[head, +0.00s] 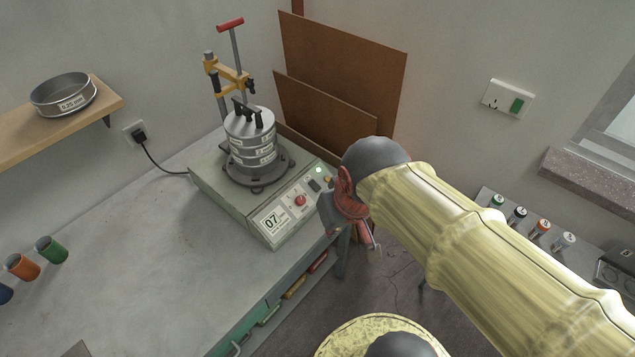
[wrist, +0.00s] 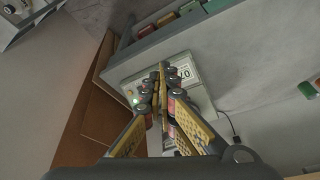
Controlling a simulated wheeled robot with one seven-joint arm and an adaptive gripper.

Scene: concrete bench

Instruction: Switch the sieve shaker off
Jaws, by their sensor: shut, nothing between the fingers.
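The sieve shaker (head: 225,195) stands on the bench, a grey-green box with a clamped stack of round metal sieves (head: 252,140) on top. Its sloping front panel carries a red knob (head: 300,200), a dark switch (head: 314,185), a lit green lamp (head: 319,169) and a label reading 07 (head: 273,221). My gripper (head: 328,212) is just right of the panel's front edge in the head view. In the wrist view my gripper (wrist: 163,70) is shut and empty, in front of the panel, with the label (wrist: 184,73) and lit lamp (wrist: 135,100) beside it. The fingers hide the panel's middle there.
Brown boards (head: 335,100) lean on the wall behind the shaker. A shelf (head: 105,98) with a spare sieve (head: 63,97) is at left. A cable runs to a wall plug (head: 137,132). Coloured cups (head: 22,267) are at far left. The bench left of the shaker is clear.

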